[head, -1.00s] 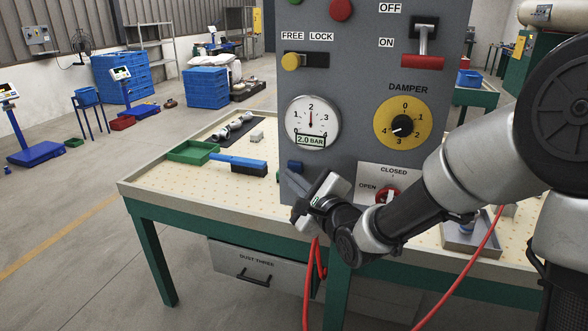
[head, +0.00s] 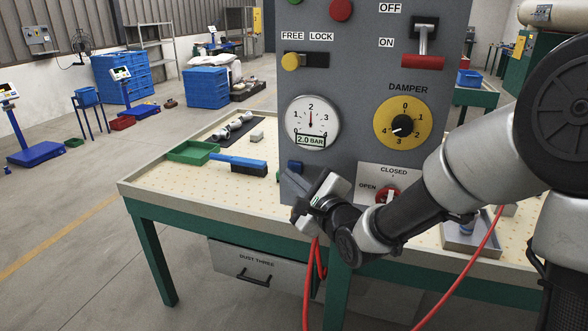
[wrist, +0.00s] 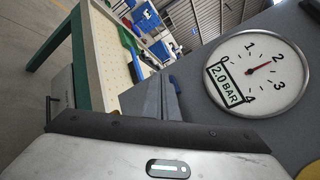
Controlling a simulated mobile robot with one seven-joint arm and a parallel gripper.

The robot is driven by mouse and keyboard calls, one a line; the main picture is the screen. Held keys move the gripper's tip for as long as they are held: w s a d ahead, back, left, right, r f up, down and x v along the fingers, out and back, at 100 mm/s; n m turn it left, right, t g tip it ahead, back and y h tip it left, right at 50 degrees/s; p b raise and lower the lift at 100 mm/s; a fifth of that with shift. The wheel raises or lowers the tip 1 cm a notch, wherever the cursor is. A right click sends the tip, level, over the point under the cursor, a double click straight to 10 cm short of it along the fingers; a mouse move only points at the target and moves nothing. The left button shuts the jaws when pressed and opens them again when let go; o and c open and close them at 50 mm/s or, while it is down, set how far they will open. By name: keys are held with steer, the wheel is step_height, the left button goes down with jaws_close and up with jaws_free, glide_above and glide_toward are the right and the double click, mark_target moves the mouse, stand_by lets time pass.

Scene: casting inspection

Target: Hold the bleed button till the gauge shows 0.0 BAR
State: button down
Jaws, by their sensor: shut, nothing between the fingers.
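The gauge (head: 312,123) is a white round dial on the grey panel and its display reads 2.0 BAR. It also shows at the right of the wrist view (wrist: 258,73), with a red needle. A small blue button (head: 295,167) sits on the panel below the gauge; no label on it is readable. A bit of its blue shows just past my fingertips in the wrist view (wrist: 174,83). My gripper (wrist: 163,88) is shut and empty, close to the button. In the head view my wrist hides the fingertips, so I cannot tell whether they touch it.
The panel (head: 350,75) also carries a yellow damper dial (head: 403,123), an ON/OFF lever (head: 422,45), a FREE/LOCK slider (head: 291,61) and a red OPEN/CLOSED valve (head: 386,193). A blue brush (head: 240,163) and green tray (head: 192,152) lie left on the bench. A red hose (head: 318,265) hangs below.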

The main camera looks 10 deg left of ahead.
steer(key=shift+w, duration=0.15)
steer(key=shift+w, duration=0.3)
steer(key=shift+w+d+p, duration=0.1)
steer(key=shift+w+p, duration=0.25)
steer(key=shift+w, duration=0.05)
stand_by(1.9)
steer(key=shift+s, duration=0.85)
steer(key=s, duration=0.5)
steer(key=shift+a+p, duration=0.3)
